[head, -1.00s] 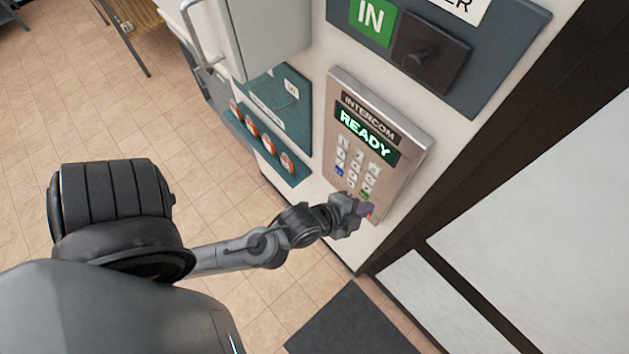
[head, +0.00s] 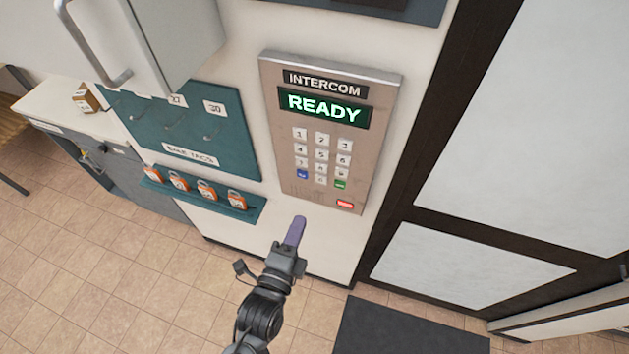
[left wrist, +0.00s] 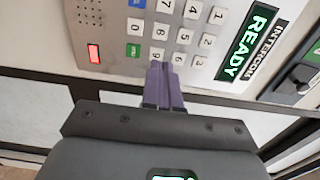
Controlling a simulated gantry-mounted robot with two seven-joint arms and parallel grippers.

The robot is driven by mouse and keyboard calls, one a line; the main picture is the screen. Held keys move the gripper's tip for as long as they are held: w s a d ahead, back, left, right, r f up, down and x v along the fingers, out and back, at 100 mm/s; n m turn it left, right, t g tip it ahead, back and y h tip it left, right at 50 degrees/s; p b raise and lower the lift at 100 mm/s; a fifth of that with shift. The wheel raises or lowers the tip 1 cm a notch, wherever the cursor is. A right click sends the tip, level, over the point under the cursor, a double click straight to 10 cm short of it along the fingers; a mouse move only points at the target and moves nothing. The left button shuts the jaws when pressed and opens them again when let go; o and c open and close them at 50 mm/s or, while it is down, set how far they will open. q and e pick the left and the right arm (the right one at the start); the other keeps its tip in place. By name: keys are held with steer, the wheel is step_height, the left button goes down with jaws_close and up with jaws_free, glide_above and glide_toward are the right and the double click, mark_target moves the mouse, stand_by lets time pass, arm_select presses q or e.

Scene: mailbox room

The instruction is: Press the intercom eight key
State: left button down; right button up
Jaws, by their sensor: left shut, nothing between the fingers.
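The intercom (head: 280,140) is a metal panel on the white wall, its green display reading READY. It also shows turned sideways in the left wrist view (left wrist: 110,62). The eight key (head: 321,168) is in the middle column, third row; the left wrist view shows it more clearly (left wrist: 161,30). My left gripper (head: 299,220) is shut and empty, its purple fingers just below the panel in the head view. In the left wrist view the fingertips (left wrist: 160,66) appear beside the nine key, with the eight key beyond it. Contact cannot be told. My right gripper is not in view.
A red key (head: 344,204) is low on the panel, below a green key (head: 340,184). Left of the panel are a teal hook board (head: 235,150) and a ledge with orange padlocks (head: 206,188). A dark door frame (head: 400,170) stands right.

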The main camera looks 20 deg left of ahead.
mark_target(321, 168)
arm_select(q)
steer(key=shift+w, duration=0.1)
steer(key=w, duration=0.4)
steer(key=w+p, duration=0.1)
steer(key=w, duration=0.4)
steer(key=w+a, duration=0.1)
steer(key=w, duration=0.3)
steer(key=shift+w, duration=0.3)
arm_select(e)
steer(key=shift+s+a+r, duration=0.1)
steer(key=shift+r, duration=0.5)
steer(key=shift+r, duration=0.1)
